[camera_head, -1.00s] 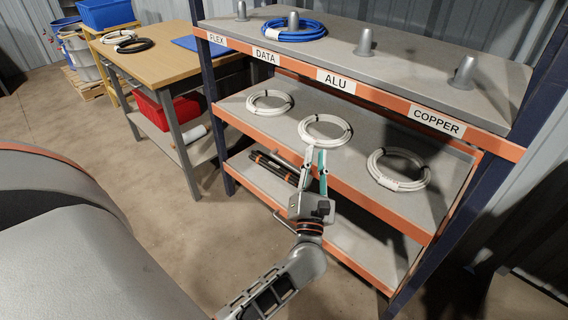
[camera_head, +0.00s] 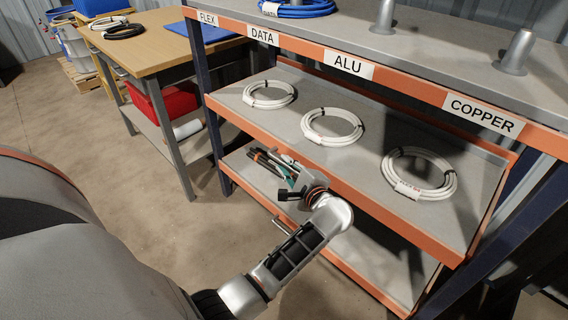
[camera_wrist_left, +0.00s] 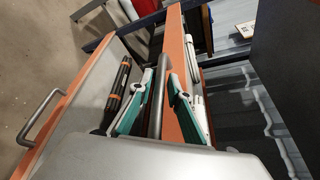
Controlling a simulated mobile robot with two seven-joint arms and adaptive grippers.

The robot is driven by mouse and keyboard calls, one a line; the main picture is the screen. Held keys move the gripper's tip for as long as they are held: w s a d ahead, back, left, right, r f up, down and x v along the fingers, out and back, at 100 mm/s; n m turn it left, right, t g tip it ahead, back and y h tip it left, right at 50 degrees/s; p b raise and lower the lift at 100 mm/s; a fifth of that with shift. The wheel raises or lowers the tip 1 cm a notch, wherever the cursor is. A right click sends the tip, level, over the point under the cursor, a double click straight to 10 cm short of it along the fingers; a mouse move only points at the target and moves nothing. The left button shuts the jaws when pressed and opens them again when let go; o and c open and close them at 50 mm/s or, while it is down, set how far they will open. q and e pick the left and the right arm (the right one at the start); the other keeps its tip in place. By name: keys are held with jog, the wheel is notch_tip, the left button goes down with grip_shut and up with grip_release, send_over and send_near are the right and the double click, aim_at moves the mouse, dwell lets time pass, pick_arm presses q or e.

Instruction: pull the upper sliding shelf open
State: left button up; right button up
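The upper sliding shelf has an orange front edge (camera_head: 380,208) and a grey deck (camera_head: 305,100) with three white cable coils on it. My left gripper (camera_head: 287,178) is at the front edge, left of the middle. In the left wrist view its two green-padded fingers (camera_wrist_left: 160,103) stand apart, one on each side of a dark grey handle bar (camera_wrist_left: 157,100). The orange shelf edge (camera_wrist_left: 174,60) runs beside that bar, also between the fingers. I cannot tell whether either finger touches the bar. In the head view my gripper hides this handle. My right gripper is not in view.
Below is a lower shelf with its own handle (camera_head: 282,228) and black-and-orange cable pieces (camera_wrist_left: 118,90). Above is a fixed deck with labels, grey posts and a blue coil (camera_head: 300,8). A wooden workbench (camera_head: 160,40) stands at left. The floor in front is clear.

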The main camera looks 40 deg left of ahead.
pick_arm(q)
jog(key=shift+x, duration=1)
grip_shut()
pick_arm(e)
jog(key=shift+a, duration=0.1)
pick_arm(q)
jog(key=shift+s, duration=0.1)
jog(key=shift+s, duration=0.25)
jog(key=s+a, duration=0.2)
jog(key=s, duration=2.5)
jog(key=shift+s, duration=0.4)
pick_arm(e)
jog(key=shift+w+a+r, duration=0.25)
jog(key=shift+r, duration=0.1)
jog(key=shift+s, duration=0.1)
